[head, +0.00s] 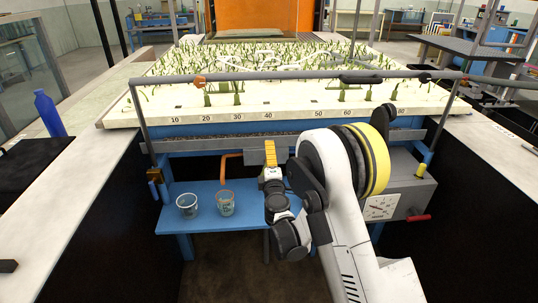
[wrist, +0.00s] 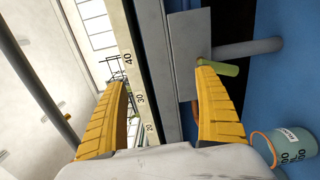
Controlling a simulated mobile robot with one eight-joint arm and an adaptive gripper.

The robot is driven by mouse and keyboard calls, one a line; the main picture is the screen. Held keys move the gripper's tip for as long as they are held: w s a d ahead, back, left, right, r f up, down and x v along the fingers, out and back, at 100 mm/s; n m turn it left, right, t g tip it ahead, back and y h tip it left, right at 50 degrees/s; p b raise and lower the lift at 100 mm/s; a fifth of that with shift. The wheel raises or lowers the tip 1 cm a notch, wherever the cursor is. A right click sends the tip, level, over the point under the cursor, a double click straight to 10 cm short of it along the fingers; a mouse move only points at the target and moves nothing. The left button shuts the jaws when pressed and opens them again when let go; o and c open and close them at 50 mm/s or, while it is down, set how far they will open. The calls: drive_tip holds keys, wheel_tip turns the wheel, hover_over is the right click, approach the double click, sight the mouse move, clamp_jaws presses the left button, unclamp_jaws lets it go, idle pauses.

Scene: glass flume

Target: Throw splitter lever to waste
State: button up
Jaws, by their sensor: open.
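My gripper (head: 270,152) is in front of the flume's near edge, by the grey splitter box (head: 248,157). In the wrist view my gripper (wrist: 163,78) has its two yellow fingers wide apart with nothing between them. A short green handle (wrist: 222,68), which looks like the splitter lever, sticks out by the grey box plate (wrist: 190,55), close beside the right fingertip. I cannot tell whether they touch. In the head view I cannot make out the lever. Two clear cups, a left one (head: 187,205) and a right one (head: 226,203), stand on the blue shelf.
An orange pipe (head: 224,165) comes down above the right cup. A grey control box (head: 408,190) with a dial and red handle stands at right. The flume bed (head: 200,112) with green plants lies behind, with a grey rail (head: 290,75) over it.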

drive_tip(key=s, duration=0.6)
idle(0.4)
drive_tip(key=shift+s, duration=0.1)
